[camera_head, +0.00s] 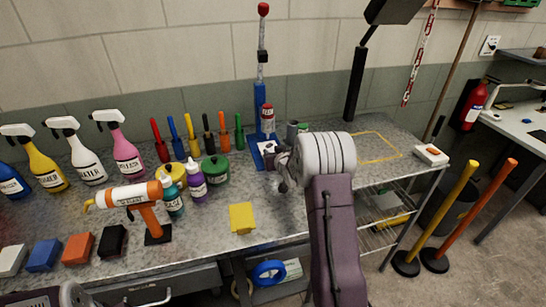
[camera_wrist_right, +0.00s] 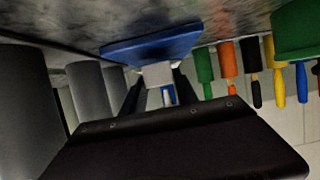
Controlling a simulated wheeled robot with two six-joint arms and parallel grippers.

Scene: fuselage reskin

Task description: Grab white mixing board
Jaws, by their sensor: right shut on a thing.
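My right gripper (camera_head: 275,158) is at the foot of the blue stand (camera_head: 262,123) at the back of the workbench. In the right wrist view the gripper (camera_wrist_right: 158,92) is shut on a small white piece (camera_wrist_right: 157,74) just in front of the blue base (camera_wrist_right: 150,45). Whether this piece is the white mixing board, I cannot tell. My wrist and arm hide much of the bench behind them in the head view. My left gripper is not in view.
Paint bottles, a green jar (camera_head: 215,169) and upright coloured tools (camera_head: 222,131) stand left of the stand. An orange and white dispenser (camera_head: 137,195) stands farther left. A white box (camera_head: 431,155) sits at the right end.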

